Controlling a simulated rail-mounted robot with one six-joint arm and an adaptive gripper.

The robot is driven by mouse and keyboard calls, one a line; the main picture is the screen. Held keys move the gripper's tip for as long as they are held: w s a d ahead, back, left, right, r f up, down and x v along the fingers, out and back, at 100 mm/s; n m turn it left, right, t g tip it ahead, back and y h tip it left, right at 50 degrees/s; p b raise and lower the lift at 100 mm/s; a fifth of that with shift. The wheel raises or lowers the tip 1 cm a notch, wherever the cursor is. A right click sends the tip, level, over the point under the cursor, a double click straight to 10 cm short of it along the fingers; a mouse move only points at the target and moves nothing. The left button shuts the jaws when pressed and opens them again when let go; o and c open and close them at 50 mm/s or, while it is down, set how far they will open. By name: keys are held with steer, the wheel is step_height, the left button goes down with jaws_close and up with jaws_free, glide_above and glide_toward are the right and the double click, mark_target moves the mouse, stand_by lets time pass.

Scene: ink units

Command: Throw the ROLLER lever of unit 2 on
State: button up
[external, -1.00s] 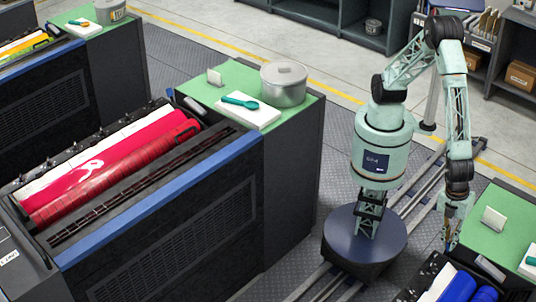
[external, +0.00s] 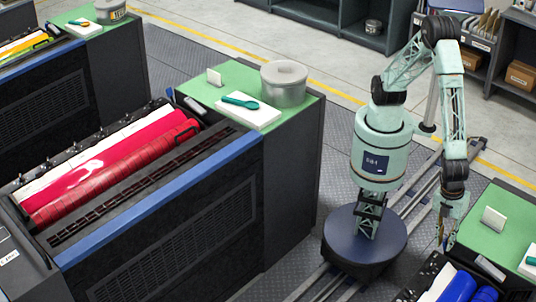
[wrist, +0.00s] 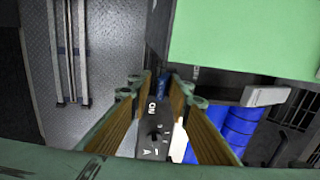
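My gripper (external: 445,220) hangs pointing down beside the blue ink unit at the bottom right of the external view. In the wrist view my gripper (wrist: 158,88) is open, its two fingers apart on either side of a dark panel (wrist: 153,142). The panel carries white lettering that looks like "ON" and a dark round spot below it. A small blue part (wrist: 161,84) shows between the fingertips; I cannot tell whether it is the lever or whether the fingers touch it. The blue rollers (wrist: 238,128) lie to the right, also in the external view (external: 459,288).
A green-topped cabinet (external: 500,222) stands close to my gripper; its top (wrist: 240,40) fills the upper right of the wrist view. Floor rails (wrist: 68,50) run at left. The red ink unit (external: 110,165) and a lidded pot (external: 284,86) are farther left.

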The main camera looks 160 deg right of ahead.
steer(key=shift+s+d, duration=0.1)
stand_by(0.3)
steer(key=shift+r, duration=0.6)
step_height(320, 180, up, 11)
steer(key=d, duration=0.1)
steer(key=shift+s+d+f, duration=0.15)
stand_by(0.6)
